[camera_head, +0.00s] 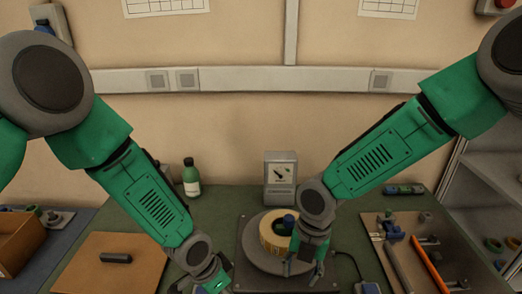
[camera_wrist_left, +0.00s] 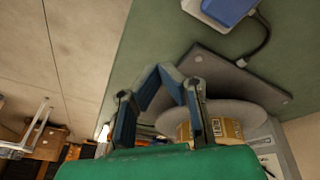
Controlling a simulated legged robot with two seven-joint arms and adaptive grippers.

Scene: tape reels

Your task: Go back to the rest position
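A yellow tape reel (camera_head: 268,236) lies on a round grey disc (camera_head: 258,262) on a dark square base. A blue knob shows at the reel's centre. My right gripper (camera_head: 303,275) is over the right side of the disc, beside the reel, with its fingers apart and nothing seen between them. My left gripper (camera_head: 205,286) is left of the base, cut by the lower picture edge. In the left wrist view its fingertips (camera_wrist_left: 160,72) come together with nothing seen between them. The reel (camera_wrist_left: 228,130) and disc (camera_wrist_left: 250,112) show partly behind its right finger.
A green bottle (camera_head: 191,178) and a grey box with a dial (camera_head: 280,170) stand at the back. A wooden board (camera_head: 90,270) with a dark block is at left. A tool board (camera_head: 385,225) is at right. An open brown box (camera_head: 18,240) is at far left.

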